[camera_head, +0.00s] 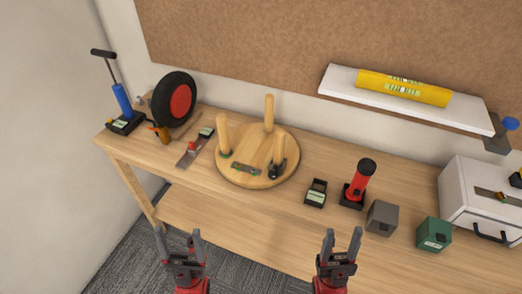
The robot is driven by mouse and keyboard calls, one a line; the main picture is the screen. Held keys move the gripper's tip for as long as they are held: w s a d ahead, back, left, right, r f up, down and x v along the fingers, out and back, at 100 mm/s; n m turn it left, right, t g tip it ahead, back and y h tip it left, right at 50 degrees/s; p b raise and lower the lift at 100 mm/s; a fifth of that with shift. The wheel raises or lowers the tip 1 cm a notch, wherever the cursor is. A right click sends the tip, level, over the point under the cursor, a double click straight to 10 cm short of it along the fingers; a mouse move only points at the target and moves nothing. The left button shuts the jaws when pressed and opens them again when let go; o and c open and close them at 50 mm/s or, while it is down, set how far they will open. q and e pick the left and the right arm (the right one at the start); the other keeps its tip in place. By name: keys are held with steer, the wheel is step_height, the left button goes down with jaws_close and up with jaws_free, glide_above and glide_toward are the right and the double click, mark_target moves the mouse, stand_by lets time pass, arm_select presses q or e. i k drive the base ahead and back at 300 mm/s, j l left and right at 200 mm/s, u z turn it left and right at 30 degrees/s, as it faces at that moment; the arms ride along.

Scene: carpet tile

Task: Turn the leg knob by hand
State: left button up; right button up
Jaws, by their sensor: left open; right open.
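A round wooden disc (257,177) lies on the workbench with three upright wooden legs on it, like an upturned stool. One leg (223,133) stands at its left, one (269,112) at the back and one (279,148) at the right. A dark knob-like part (277,170) sits at the foot of the right leg. My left gripper (178,244) is open and empty, in front of the bench at the lower left. My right gripper (341,243) is open and empty in front of the bench, below and right of the disc. Neither touches the disc or legs.
The workbench (240,215) also holds a blue pump (122,101), a black-and-red wheel (175,99), a red cylinder tool (358,183), a grey cube (382,217), a green cube (434,234) and a white drawer box (480,205).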

mark_target(272, 175)
steer(key=j+z, duration=0.2)
steer(key=z, duration=0.7)
steer(key=j+z, duration=0.3)
steer(key=j, duration=0.25)
steer(key=k+j+z, duration=0.1)
steer(key=j+z, duration=0.25)
steer(key=j, duration=0.15)
steer(key=k+j+z, duration=0.15)
steer(key=j+z, duration=0.15)
steer(key=j, duration=0.2)
steer(key=k+j, duration=0.15)
steer(key=j, duration=0.25)
steer(key=k+j, duration=0.1)
steer(key=j, duration=0.25)
steer(key=k+j, duration=0.15)
steer(key=j, duration=0.25)
steer(key=k+j+z, duration=0.1)
steer(key=j, duration=0.25)
